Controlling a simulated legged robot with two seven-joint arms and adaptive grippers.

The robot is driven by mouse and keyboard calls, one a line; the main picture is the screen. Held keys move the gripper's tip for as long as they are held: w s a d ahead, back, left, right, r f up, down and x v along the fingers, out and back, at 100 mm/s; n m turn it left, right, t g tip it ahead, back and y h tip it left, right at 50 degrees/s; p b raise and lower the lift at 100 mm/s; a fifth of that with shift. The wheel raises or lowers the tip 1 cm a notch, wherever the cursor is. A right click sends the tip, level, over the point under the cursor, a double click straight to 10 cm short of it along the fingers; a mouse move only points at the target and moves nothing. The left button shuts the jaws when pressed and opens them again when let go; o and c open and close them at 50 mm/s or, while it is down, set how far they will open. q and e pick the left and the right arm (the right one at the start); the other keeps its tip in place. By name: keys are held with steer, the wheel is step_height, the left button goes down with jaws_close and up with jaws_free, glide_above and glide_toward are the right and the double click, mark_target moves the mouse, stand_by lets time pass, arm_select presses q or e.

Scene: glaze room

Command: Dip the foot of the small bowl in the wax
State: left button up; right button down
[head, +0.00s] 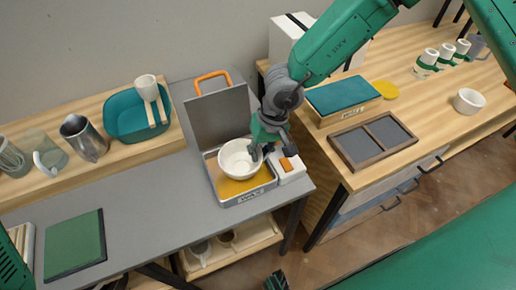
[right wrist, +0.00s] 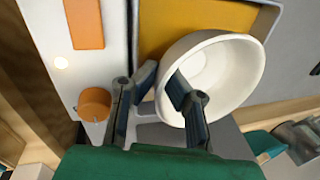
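A small white bowl (head: 238,161) is over the yellow wax (head: 243,185) in an open metal pan (head: 222,193). My right gripper (head: 268,148) is at the bowl's right side. In the right wrist view one finger of my right gripper (right wrist: 164,82) is outside the bowl (right wrist: 222,75) and the other inside, with the wall pinched between them. The bowl looks slightly tilted. Its foot is hidden, so I cannot tell whether it touches the wax (right wrist: 185,25). My left gripper is not clearly in view.
The pan's raised lid (head: 220,115) stands behind the bowl. A white control box (head: 290,167) with an orange switch is close on the right.

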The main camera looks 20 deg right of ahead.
steer(key=shift+a, duration=0.75)
steer(key=shift+d+f, duration=0.25)
steer(key=shift+d, duration=0.4)
steer(key=shift+a+f, duration=0.25)
steer(key=shift+a, duration=0.3)
arm_select(q)
steer(key=shift+a+f, duration=0.25)
steer(key=shift+f, duration=0.05)
arm_select(e)
steer(key=shift+d+f, duration=0.35)
steer(key=shift+d, duration=0.05)
arm_select(q)
steer(key=shift+a, duration=0.25)
arm_select(e)
steer(key=shift+a, duration=0.25)
arm_select(q)
steer(key=shift+d, duration=0.1)
arm_select(e)
steer(key=shift+d, duration=0.15)
steer(key=shift+r, duration=0.1)
